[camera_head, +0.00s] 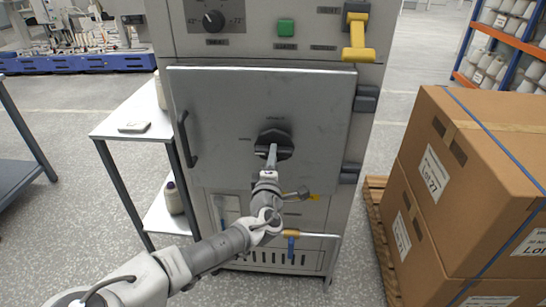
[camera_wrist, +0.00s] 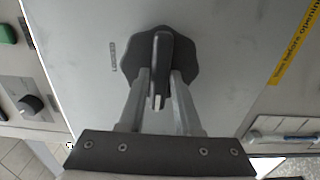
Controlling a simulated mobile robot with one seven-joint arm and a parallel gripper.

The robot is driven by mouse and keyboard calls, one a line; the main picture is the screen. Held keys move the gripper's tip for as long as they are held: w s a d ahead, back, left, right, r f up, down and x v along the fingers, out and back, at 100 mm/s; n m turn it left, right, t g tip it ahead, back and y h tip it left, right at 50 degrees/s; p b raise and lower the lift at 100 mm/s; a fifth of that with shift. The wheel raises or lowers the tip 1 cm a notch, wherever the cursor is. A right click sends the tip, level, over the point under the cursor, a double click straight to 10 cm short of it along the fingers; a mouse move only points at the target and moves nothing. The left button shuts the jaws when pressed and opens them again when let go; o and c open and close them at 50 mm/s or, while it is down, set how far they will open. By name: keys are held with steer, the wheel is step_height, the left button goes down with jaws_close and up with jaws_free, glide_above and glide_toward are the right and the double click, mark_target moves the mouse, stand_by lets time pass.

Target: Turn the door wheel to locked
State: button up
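The door wheel (camera_head: 284,137) is a dark lobed knob with a raised grip bar, on the grey cabinet door (camera_head: 220,110). The wheel (camera_wrist: 190,55) shows closely in the wrist view, its bar (camera_wrist: 163,58) running up and down the picture. My gripper (camera_head: 271,158) is at the wheel from below. In the wrist view my gripper (camera_wrist: 162,80) has one finger on each side of the bar, and both appear to touch it. Small labels sit above and left of the wheel in the head view, too small to read surely. The door looks closed.
A dark door handle (camera_head: 187,140) is at the door's left edge. A yellow lever (camera_head: 358,40), a green button (camera_head: 286,27) and a dial (camera_head: 213,20) are above. Cardboard boxes (camera_head: 470,170) on a pallet stand right; a white shelf stand (camera_head: 125,122) is left.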

jaws_close()
steer(key=shift+m, duration=0.4)
steer(key=shift+m+b, duration=3.35)
steer(key=shift+m, duration=5.25)
steer(key=shift+r, duration=0.1)
